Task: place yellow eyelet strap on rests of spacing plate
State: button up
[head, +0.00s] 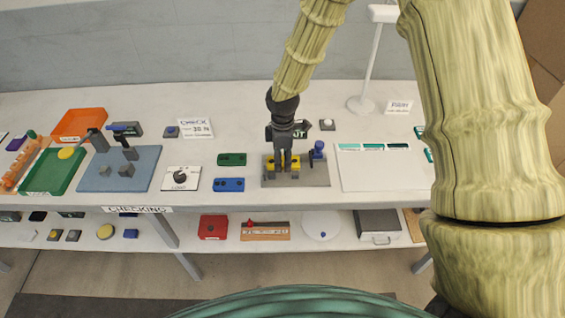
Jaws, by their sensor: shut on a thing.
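The yellow eyelet strap (270,163) shows on both sides of my gripper's fingers, over the left part of a grey plate (315,177), which looks like the spacing plate. My gripper (283,163) points down and is shut on the strap. The fingers hide the strap's middle. Small grey blocks, perhaps the rests, show just below the strap at the plate's front. I cannot tell whether the strap touches them or hangs just above. A blue upright part (318,150) stands at the plate's right back.
A green strap (232,159) and a blue strap (229,184) lie left of the plate. A white board (385,178) lies to the right. A lamp (363,103) stands behind. A blue-grey base with levers (92,180) and trays are farther left. Lower shelf holds other items.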

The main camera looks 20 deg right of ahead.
jog(key=shift+f+p, duration=0.9)
jog(key=shift+f, duration=0.8)
jog(key=shift+f, duration=0.1)
jog(key=o, duration=0.9)
jog(key=shift+o, duration=0.2)
jog(key=shift+r+b, duration=2.15)
jog(key=shift+r, duration=3.95)
